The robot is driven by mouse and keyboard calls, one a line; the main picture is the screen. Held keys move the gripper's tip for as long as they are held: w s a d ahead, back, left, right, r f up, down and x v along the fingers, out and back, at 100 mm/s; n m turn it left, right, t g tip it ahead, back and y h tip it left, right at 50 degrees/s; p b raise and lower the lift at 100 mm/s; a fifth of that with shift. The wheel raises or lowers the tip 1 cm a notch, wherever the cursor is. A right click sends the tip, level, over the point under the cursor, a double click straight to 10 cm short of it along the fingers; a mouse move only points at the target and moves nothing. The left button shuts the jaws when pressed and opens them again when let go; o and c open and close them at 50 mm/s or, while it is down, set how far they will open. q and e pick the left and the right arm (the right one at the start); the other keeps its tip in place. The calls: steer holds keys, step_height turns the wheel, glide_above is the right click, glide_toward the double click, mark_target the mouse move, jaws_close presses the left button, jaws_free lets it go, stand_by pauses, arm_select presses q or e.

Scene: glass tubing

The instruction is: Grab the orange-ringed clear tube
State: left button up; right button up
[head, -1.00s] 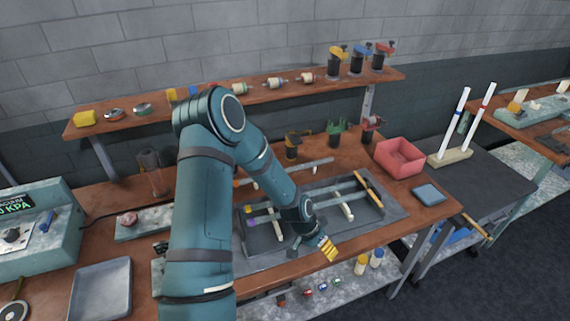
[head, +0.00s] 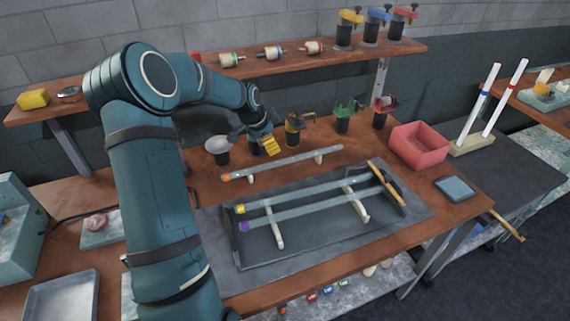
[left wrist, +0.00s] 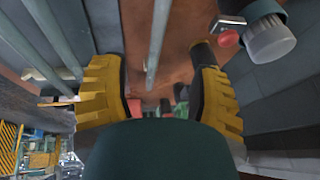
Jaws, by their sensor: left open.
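The orange-ringed clear tube (head: 285,162) lies across two small white supports on the bench, behind the dark tray; its orange ring is at the left end. My left gripper (head: 268,146), with yellow fingertips, is open and empty just behind and above this tube. In the left wrist view the open fingers (left wrist: 158,97) stand wide apart. A clear tube (left wrist: 157,40) runs between them there, apart from both; its ring does not show, but it appears to be the same tube. My right gripper is not in view.
The dark tray (head: 300,253) holds a yellow-ringed tube (head: 310,198) and a purple-ringed tube (head: 310,211) on white supports. Clamps, including a yellow one (head: 293,130) and a green one (head: 343,120), stand close behind. A red bin (head: 420,148) is at the right.

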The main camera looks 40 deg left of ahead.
mark_target(282, 160)
arm_select(q)
steer(key=b+x, duration=0.1)
steer(key=x, duration=1.2)
steer(key=shift+f, duration=0.1)
steer(key=shift+d, duration=0.1)
jaws_close()
